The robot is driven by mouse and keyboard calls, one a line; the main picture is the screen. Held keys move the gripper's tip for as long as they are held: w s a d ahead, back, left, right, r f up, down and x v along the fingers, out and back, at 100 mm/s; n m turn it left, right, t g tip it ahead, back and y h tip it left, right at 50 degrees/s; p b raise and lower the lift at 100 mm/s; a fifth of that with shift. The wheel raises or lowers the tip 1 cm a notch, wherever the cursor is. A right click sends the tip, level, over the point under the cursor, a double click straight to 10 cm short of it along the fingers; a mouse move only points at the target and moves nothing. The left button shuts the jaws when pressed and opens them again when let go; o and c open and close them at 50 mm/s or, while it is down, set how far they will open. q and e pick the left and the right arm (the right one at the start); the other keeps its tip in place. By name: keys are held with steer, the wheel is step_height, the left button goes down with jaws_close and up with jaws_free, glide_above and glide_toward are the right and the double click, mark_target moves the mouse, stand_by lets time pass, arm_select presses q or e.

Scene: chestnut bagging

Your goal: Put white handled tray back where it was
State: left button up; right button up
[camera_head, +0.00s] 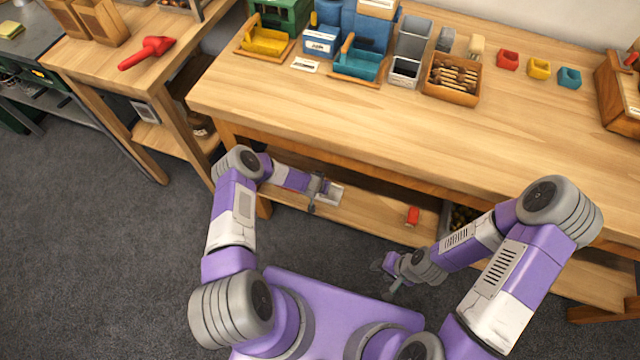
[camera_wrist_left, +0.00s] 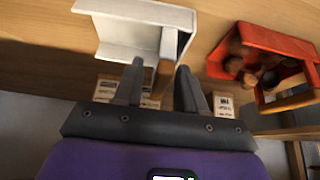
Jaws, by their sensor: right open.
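The white tray (camera_head: 330,195) with a wooden handle rests on the lower shelf under the bench. In the left wrist view the white tray (camera_wrist_left: 130,25) shows at the top, with its handle (camera_wrist_left: 167,62) running between my fingers. My left gripper (camera_head: 317,192) is at the tray; its fingers (camera_wrist_left: 160,75) stand apart on either side of the handle, with a gap on the left. Whether the right finger touches is not clear. My right gripper (camera_head: 390,282) is open and empty, in front of the bench and away from the tray.
A red tray (camera_head: 412,215), holding brown pieces in the left wrist view (camera_wrist_left: 260,45), stands to the right on the lower shelf (camera_head: 370,213). On the bench top (camera_head: 330,110) are a yellow tray (camera_head: 265,42), a teal tray (camera_head: 357,65) and a wooden box (camera_head: 452,95). The bench front is clear.

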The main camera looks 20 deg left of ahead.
arm_select(q)
steer(key=shift+o, duration=0.5)
steer(key=p+v, duration=0.3)
steer(key=v, duration=0.5)
steer(key=s+d+r+m+g+h+p, duration=0.15)
steer(key=s+d+r+g, duration=0.3)
steer(key=s, duration=0.45)
steer(key=s+d+r+g+h+p, duration=0.25)
steer(key=s+d, duration=0.35)
steer(key=s, duration=0.3)
steer(key=s+a+r+n+t+p, duration=0.1)
steer(key=s+r+n, duration=0.3)
steer(key=r, duration=0.6)
steer(key=shift+s+a+r+t+p, duration=0.3)
steer(key=shift+s+p, duration=0.4)
steer(key=shift+s, duration=0.6)
